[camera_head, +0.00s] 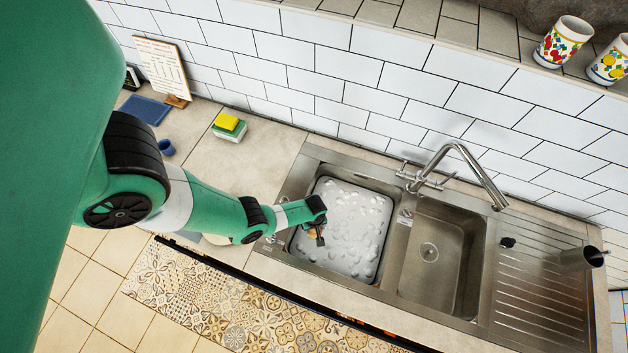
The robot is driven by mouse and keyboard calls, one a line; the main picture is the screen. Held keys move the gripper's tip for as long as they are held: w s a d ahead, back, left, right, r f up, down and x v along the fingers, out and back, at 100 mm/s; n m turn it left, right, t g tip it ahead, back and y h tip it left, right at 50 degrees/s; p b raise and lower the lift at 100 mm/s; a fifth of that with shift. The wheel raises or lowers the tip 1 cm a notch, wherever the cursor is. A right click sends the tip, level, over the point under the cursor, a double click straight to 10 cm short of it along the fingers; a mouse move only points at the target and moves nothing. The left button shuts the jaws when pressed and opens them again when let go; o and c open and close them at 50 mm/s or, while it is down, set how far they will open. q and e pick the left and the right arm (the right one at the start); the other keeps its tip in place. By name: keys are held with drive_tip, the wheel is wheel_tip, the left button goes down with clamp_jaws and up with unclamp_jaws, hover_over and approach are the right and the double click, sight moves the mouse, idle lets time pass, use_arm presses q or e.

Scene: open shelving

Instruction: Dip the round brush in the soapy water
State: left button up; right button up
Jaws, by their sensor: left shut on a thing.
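The soapy water (350,225) is white and foamy and fills the left basin of the steel sink. My left gripper (320,240) is over the left front part of this basin, pointing down at the foam. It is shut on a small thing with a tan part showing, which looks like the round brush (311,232). The gripper and wrist hide most of it. I cannot tell whether its lower end touches the foam. My right gripper is not in view.
A curved faucet (462,150) stands behind the sink. The right basin (446,262) is empty, with a ribbed drainboard (540,290) beside it. A metal cup (582,258) stands at the far right.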

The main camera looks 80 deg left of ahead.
use_arm(q)
wheel_tip(320, 180, up, 9)
drive_tip(key=p, duration=0.8)
drive_tip(key=shift+f, duration=0.2)
